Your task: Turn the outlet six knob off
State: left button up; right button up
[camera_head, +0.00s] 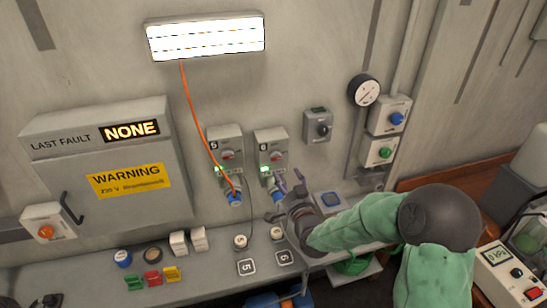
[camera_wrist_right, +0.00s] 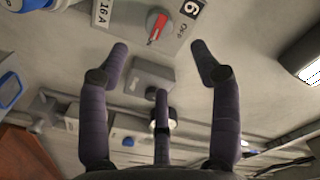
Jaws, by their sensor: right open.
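The outlet six box (camera_head: 270,142) is a grey wall unit marked 6, with a small lit green light. Its round knob (camera_head: 273,154) is grey with a red bar. In the right wrist view the knob (camera_wrist_right: 157,25) shows at the top centre, its red bar slanting away from the OFF mark (camera_wrist_right: 181,29). My right gripper (camera_head: 290,182) is just below and in front of the box. In the wrist view its fingers (camera_wrist_right: 158,46) are spread apart and empty, with the knob between and beyond the tips. My left gripper is not in view.
The outlet five box (camera_head: 226,143) stands close on the left, with an orange cable (camera_head: 192,105) plugged in below it. A grey switch box (camera_head: 318,126) is to the right. A gauge (camera_head: 364,90) and two knob boxes are farther right. Small items sit on the shelf below.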

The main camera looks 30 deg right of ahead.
aim_at(277, 158)
jog(key=p+x, duration=0.1)
jog(key=x, duration=0.9)
jog(key=c, duration=1.1)
